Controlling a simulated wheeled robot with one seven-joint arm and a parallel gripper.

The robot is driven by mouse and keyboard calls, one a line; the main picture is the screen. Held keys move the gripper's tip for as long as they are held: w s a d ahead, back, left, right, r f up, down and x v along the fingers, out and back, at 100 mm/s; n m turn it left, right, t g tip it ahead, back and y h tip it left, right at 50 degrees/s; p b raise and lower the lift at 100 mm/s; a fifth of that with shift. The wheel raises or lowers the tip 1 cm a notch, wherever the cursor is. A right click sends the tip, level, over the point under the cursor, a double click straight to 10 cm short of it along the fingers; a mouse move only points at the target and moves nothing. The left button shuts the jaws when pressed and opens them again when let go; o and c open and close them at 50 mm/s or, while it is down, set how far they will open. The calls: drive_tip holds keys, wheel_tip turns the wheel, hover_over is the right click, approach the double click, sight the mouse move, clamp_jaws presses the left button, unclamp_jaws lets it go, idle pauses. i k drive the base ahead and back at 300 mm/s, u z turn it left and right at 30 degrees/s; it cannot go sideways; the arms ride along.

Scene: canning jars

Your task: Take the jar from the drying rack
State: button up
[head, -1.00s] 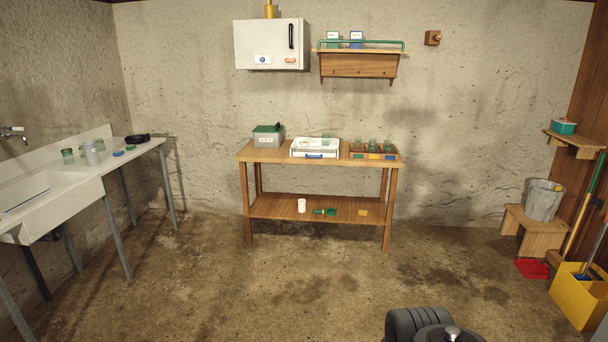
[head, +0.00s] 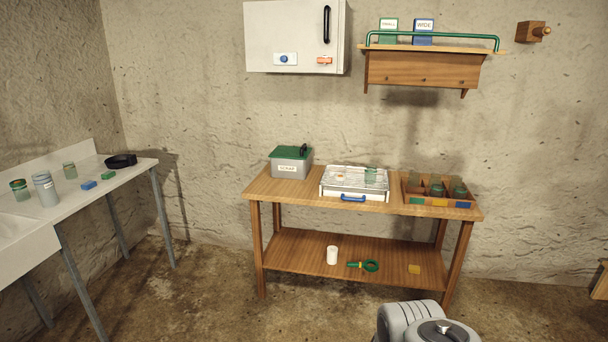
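The drying rack (head: 330,182) is a white tray with a wire top and a blue front handle, on the wooden workbench (head: 258,186). One greenish glass jar (head: 371,175) stands on the rack's right part. A small pale orange item (head: 340,178) lies on its left part, too small to make out. My gripper is not in view; only a grey rounded part of my own body shows at the bottom right. The rack and jar are across open floor from me.
A wooden crate (head: 445,203) with several jars stands right of the rack; a grey scrap box (head: 291,166) with green lid stands left. A wall cabinet (head: 290,38) and a shelf (head: 420,68) hang above. The sink counter (head: 120,177) is at left. Floor in front is clear.

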sight(370, 176)
drive_tip(key=u, duration=0.05)
drive_tip(key=i, duration=3.3)
